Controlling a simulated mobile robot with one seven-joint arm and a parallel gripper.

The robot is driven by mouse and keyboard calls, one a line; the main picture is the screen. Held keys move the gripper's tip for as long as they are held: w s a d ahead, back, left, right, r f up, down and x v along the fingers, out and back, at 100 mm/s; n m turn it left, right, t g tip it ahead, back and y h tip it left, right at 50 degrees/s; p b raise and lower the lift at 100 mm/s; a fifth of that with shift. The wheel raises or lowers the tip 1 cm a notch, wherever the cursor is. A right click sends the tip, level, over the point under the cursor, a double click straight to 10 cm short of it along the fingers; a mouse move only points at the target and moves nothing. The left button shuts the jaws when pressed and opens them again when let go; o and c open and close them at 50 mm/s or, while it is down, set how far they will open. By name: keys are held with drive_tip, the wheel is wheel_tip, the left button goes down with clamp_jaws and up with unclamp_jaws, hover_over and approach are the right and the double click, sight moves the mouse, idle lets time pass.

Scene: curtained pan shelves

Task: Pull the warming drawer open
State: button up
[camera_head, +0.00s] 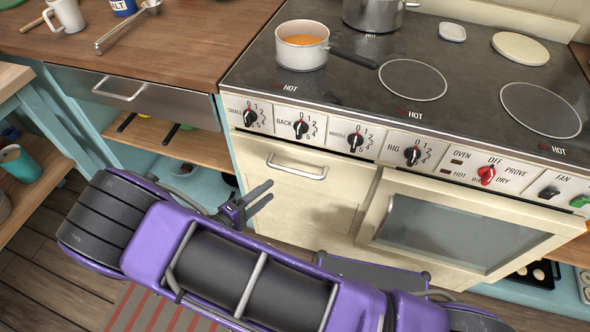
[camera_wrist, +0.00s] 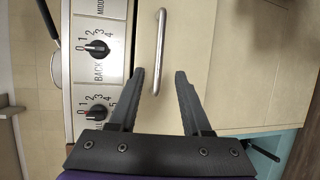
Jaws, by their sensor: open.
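The cream drawer front (camera_head: 290,205), which I take as the warming drawer, is below the knobs, left of the oven door. It looks shut. Its silver bar handle (camera_head: 297,172) is near its top edge. My gripper (camera_head: 271,190) is open and empty, in front of the drawer's left part, a little below and left of the handle. In the wrist view my gripper (camera_wrist: 160,73) has its fingers spread, and the handle's near end (camera_wrist: 156,90) shows between them. The handle looks beyond the fingers; I see no contact.
The oven door (camera_head: 460,225) to the right seems to stand slightly out. A pot with orange contents (camera_head: 302,50) stands on the hob, its handle pointing right. Open shelves (camera_head: 175,145) and a counter drawer (camera_head: 140,95) are to the left.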

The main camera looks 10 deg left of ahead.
sight(294, 170)
drive_tip(key=x, duration=1.1)
drive_tip(key=shift+w+d, duration=0.2)
drive_tip(key=shift+w, duration=0.1)
drive_tip(key=shift+c, duration=0.2)
clamp_jaws()
idle(0.7)
